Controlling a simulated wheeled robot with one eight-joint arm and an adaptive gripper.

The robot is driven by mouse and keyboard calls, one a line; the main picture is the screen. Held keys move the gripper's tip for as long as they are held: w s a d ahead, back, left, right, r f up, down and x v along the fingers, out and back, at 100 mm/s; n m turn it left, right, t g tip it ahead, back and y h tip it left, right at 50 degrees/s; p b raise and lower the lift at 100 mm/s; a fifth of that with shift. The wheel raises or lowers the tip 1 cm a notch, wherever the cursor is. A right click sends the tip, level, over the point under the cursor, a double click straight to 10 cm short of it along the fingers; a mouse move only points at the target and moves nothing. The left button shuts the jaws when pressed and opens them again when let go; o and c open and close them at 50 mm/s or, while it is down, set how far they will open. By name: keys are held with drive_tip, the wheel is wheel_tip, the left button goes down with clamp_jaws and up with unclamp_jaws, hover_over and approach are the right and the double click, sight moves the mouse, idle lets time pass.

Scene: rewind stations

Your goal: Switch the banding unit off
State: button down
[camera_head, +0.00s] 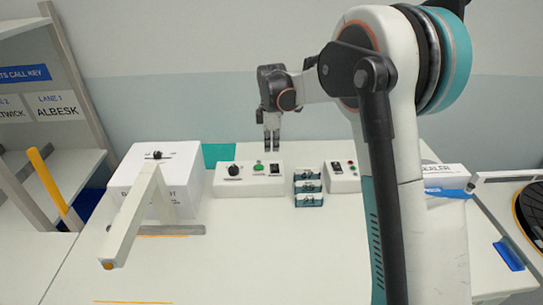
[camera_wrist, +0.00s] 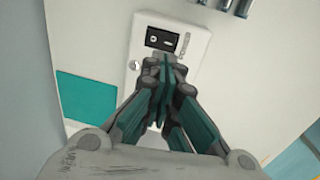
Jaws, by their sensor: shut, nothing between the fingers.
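A low white control box (camera_head: 250,180) stands on the bench below my gripper. It carries a black knob (camera_head: 234,171), a green button (camera_head: 258,167) and a black switch (camera_head: 275,169). A second white box (camera_head: 343,178) with a black switch and a red button stands to its right. Their small labels are too blurred to tell for sure which is the banding unit. My gripper (camera_head: 272,146) is shut and empty, pointing down over the left box. In the wrist view, my fingertips (camera_wrist: 165,65) are just below a black switch panel (camera_wrist: 164,40). They hide part of the box.
A small teal rack (camera_head: 308,188) stands between the two boxes, close to both. A larger white box (camera_head: 165,180) and a pale raised bar (camera_head: 132,215) are at the left. The front middle of the white bench (camera_head: 250,260) is clear. My arm hides part of the right side.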

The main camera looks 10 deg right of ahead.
drive_tip(key=shift+s+r, duration=0.2)
drive_tip(key=shift+r, duration=1.6)
drive_tip(key=s+r+m+t, duration=0.1)
drive_tip(key=s+r+m, duration=0.25)
drive_tip(key=s, duration=0.25)
drive_tip(key=s+d+r+m+t, duration=0.1)
drive_tip(key=s+r+m, duration=0.1)
drive_tip(key=s+r, duration=0.35)
drive_tip(key=s+r+m+t, duration=0.1)
drive_tip(key=s+r+m, duration=0.1)
drive_tip(key=s, duration=0.6)
drive_tip(key=s+f+m+t, duration=0.1)
drive_tip(key=s+m, duration=0.3)
drive_tip(key=s, duration=0.5)
drive_tip(key=s+f+m+t, duration=0.1)
drive_tip(key=s+f+m, duration=0.3)
drive_tip(key=s, duration=0.5)
drive_tip(key=shift+d+f+t, duration=0.2)
drive_tip(key=shift+d+t, duration=0.05)
drive_tip(key=shift+t, duration=0.15)
